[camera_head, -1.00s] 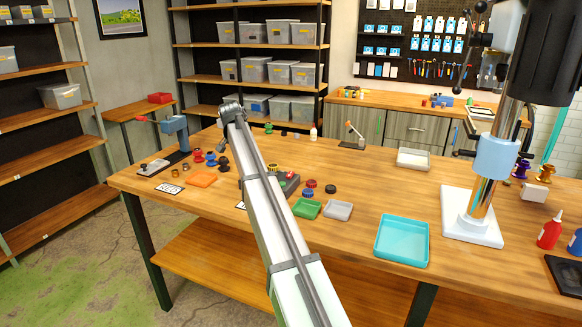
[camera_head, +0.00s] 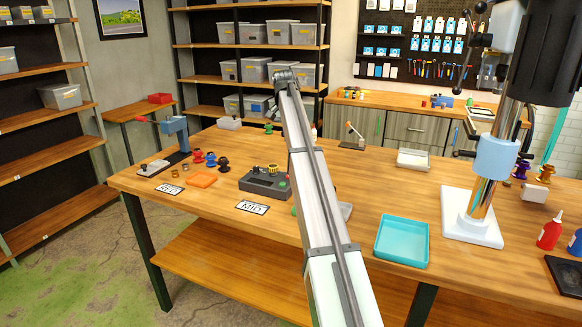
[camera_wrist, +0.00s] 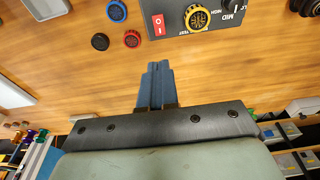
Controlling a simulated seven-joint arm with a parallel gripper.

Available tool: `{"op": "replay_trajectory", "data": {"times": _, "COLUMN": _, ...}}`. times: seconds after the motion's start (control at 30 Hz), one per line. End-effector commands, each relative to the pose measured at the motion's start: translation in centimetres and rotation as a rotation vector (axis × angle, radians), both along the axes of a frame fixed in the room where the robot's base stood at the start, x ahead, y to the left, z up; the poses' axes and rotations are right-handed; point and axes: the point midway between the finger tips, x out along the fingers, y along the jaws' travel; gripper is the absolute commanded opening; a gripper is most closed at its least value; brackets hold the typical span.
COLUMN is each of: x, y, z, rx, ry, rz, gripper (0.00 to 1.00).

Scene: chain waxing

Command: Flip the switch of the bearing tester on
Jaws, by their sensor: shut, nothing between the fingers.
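The bearing tester (camera_head: 265,184) is a dark grey box with knobs on top, on the wooden workbench behind the MID label. It also shows at the top of the wrist view (camera_wrist: 177,24), partly cut off. Its red rocker switch (camera_wrist: 158,25) sits at the near left corner there, left of a yellow-ringed black knob (camera_wrist: 196,18). Which way the switch is set is too small to tell. My gripper (camera_wrist: 158,66) has its blue fingers together and empty, pointing toward the switch with a visible gap in the picture. In the head view my gripper is hidden behind my arm.
Blue (camera_wrist: 117,12), red (camera_wrist: 132,39) and black (camera_wrist: 100,42) round parts lie beside the tester. A turquoise tray (camera_head: 402,240) and a white-based press stand (camera_head: 471,226) are to the right.

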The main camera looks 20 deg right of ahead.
Motion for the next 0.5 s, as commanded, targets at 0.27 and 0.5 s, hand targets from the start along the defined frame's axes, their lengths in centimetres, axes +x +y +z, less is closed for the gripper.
{"op": "replay_trajectory", "data": {"times": 0.27, "x": 0.2, "y": -0.2, "z": -1.7, "rx": 0.0, "ry": 0.0, "rz": 0.0, "gripper": 0.0}}
{"op": "replay_trajectory", "data": {"times": 0.5, "x": 0.6, "y": -0.7, "z": -5.7, "rx": -0.001, "ry": 0.001, "rz": -0.001, "gripper": 0.0}}
